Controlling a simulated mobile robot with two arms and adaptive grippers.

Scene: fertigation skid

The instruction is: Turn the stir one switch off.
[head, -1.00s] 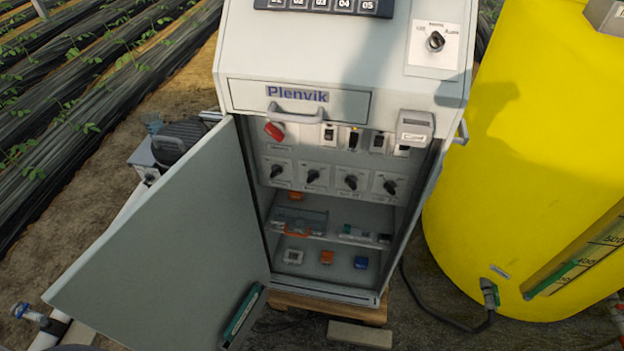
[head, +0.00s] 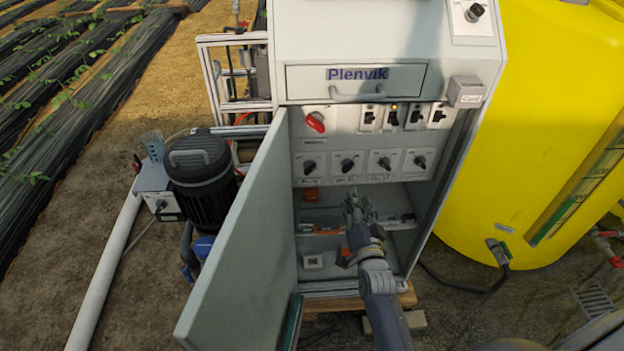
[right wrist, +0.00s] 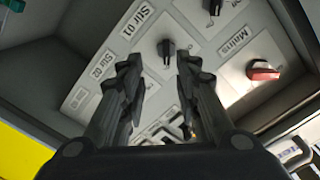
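The stir one switch is a black rotary knob on a white plate, second from left in the cabinet's lower knob row (head: 347,165). In the right wrist view, the stir one switch (right wrist: 166,48) shows beyond and between my fingertips, beside the label "Stir 01". My right gripper (head: 357,200) is in front of the open cabinet, below the knob row in the picture. In the right wrist view, my right gripper (right wrist: 159,75) is open and empty, apart from the knob. Its left finger hides much of the knob by "Stir 02". My left gripper is out of view.
A red mains knob (head: 316,121) and several small switches sit above the knob row. The open cabinet door (head: 245,250) stands to the left. A yellow tank (head: 530,130) stands further right.

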